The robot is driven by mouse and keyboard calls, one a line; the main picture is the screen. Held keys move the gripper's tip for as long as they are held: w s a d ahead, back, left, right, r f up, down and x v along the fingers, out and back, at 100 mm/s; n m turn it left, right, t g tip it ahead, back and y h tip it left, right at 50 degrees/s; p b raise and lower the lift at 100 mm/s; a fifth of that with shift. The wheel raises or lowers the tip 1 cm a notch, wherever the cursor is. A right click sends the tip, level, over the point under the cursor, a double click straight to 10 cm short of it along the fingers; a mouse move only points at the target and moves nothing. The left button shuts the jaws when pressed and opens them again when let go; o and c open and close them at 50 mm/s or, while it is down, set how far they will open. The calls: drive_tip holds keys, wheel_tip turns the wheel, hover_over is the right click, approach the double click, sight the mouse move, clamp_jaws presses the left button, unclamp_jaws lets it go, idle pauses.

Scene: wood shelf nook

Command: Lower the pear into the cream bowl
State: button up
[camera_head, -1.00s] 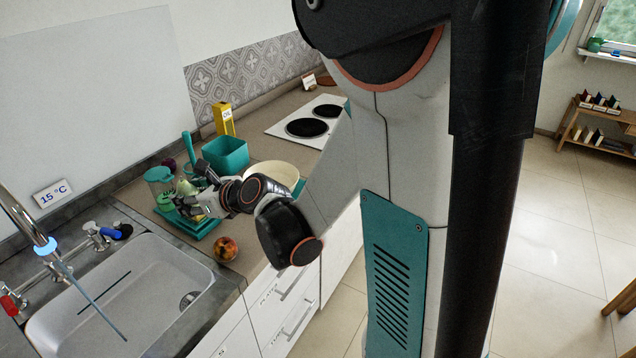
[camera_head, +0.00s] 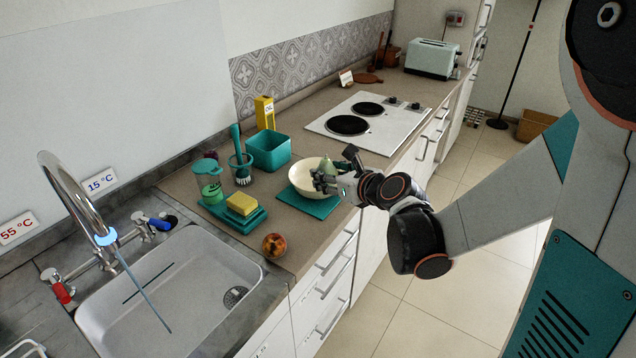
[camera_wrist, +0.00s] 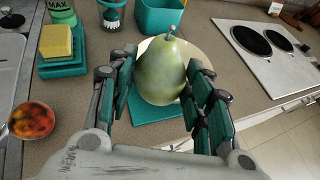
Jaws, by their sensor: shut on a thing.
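The green pear (camera_wrist: 161,72) is upright between the fingers of my gripper (camera_wrist: 160,92), which is shut on it. In the head view the pear (camera_head: 337,168) and my gripper (camera_head: 335,177) show at the front right of the cream bowl (camera_head: 302,179). In the wrist view the bowl (camera_wrist: 206,52) lies behind and beneath the pear, which hides much of it. The bowl stands on a teal mat (camera_head: 309,204). The pear appears over the bowl; I cannot tell its exact height above it.
A peach (camera_head: 274,245) lies on the counter near the sink (camera_head: 190,290). A yellow sponge (camera_head: 242,203) on a teal tray, a brush in a holder (camera_head: 241,168) and a teal bin (camera_head: 268,150) stand left of the bowl. The hob (camera_head: 370,118) is behind right.

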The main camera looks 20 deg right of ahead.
drive_tip(key=shift+w+r+p, duration=0.3)
drive_tip(key=shift+w+r, duration=0.05)
drive_tip(key=shift+r, duration=0.1)
drive_tip(key=w+d+f+b, duration=0.1)
drive_tip(key=w+f+b, duration=0.1)
drive_tip(key=w, duration=0.7)
drive_tip(key=shift+w+f+b, duration=0.15)
drive_tip(key=shift+f+b, duration=0.1)
drive_tip(key=shift+b, duration=0.5)
drive_tip(key=shift+w, duration=0.15)
drive_tip(key=shift+w+a, duration=0.25)
drive_tip(key=shift+w, duration=0.4)
drive_tip(key=shift+f, duration=0.15)
drive_tip(key=shift+f+b, duration=1.35)
drive_tip(key=shift+f, duration=0.1)
